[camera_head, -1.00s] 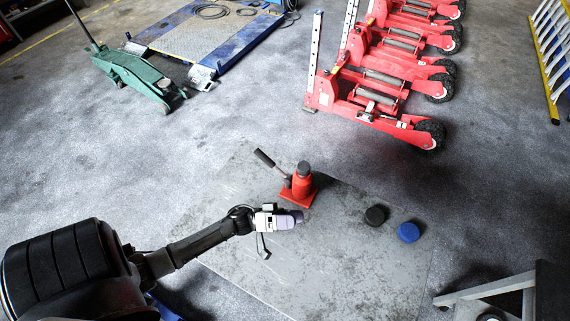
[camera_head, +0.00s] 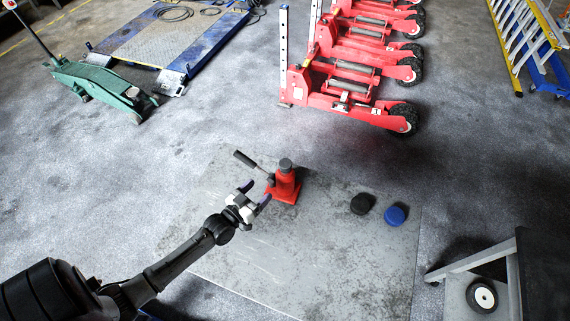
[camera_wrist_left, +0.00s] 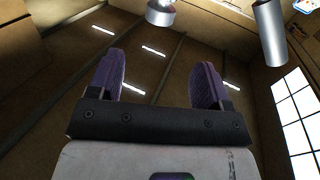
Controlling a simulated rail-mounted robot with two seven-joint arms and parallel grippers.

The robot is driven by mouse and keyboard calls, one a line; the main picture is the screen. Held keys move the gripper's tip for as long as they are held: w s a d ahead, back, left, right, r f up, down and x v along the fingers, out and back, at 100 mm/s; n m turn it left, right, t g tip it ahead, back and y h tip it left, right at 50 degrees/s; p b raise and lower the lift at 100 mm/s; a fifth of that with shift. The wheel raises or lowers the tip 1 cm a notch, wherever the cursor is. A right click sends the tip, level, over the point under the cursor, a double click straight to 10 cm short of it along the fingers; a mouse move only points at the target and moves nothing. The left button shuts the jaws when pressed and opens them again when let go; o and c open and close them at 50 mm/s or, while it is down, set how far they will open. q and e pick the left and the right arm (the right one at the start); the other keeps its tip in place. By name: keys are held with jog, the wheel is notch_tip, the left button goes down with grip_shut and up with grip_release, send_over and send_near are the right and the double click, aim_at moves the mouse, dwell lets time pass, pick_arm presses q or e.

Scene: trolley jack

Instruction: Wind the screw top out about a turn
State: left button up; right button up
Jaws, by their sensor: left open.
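The red bottle jack (camera_head: 284,188) stands upright on a grey floor plate (camera_head: 330,262). Its dark screw top (camera_head: 285,164) is at the top of the body, and a dark handle (camera_head: 244,159) slants up to the left. My left gripper (camera_head: 257,194) is open and empty, just left of the jack, its two purple-tipped fingers spread toward the jack's side. It looks apart from the jack, though the gap is small. In the left wrist view the open fingers (camera_wrist_left: 156,80) have nothing between them but background, and the jack cannot be made out. My right gripper is not seen.
A black puck-shaped pad (camera_head: 361,204) and a blue one (camera_head: 395,215) lie on the plate right of the jack. Red wheeled lifting units (camera_head: 345,105) stand behind. A green trolley jack (camera_head: 105,88) is at the upper left. A grey cart (camera_head: 490,275) is at the lower right.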

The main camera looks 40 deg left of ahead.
aim_at(282, 169)
pick_arm(q)
jog(key=shift+m, duration=0.3)
jog(key=w, duration=1.3)
jog(key=shift+w, duration=0.4)
jog(key=shift+c, duration=0.3)
jog(key=c, duration=0.9)
jog(key=shift+o, duration=0.2)
jog(key=shift+r+n+y+p, duration=0.25)
jog(key=shift+n+y+p, duration=0.25)
jog(key=shift+p, duration=0.45)
jog(key=shift+f+n+y+p, duration=0.2)
jog(key=shift+n+y+p, duration=0.15)
jog(key=shift+y, duration=0.45)
jog(key=o, duration=0.9)
